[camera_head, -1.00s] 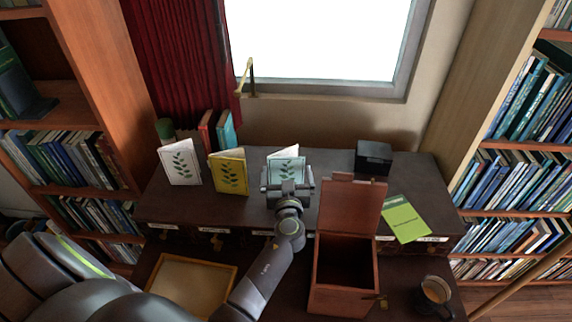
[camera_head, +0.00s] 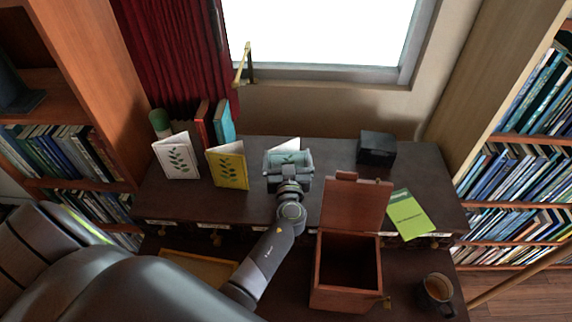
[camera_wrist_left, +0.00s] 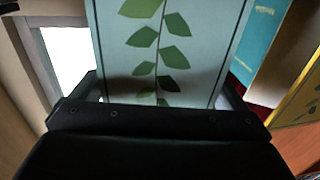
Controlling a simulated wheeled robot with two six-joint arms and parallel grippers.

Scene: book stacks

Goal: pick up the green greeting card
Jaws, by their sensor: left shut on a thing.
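The green greeting card (camera_wrist_left: 160,55) is pale blue-green with dark green leaves on a stem. In the left wrist view it stands between the fingers and fills the middle. In the head view my left gripper (camera_head: 288,163) covers most of it, and only its top edge shows clearly. The left gripper is shut on the card, at the back of the dark desk top (camera_head: 330,205). Whether the card's lower edge still touches the desk is hidden. My right gripper is not in view.
A yellow leaf card (camera_head: 228,170) and a white leaf card (camera_head: 177,158) stand to the left. An open reddish wooden box (camera_head: 345,275), a black box (camera_head: 376,148), a lime-green booklet (camera_head: 409,213) and a mug (camera_head: 436,292) are to the right. The window is behind.

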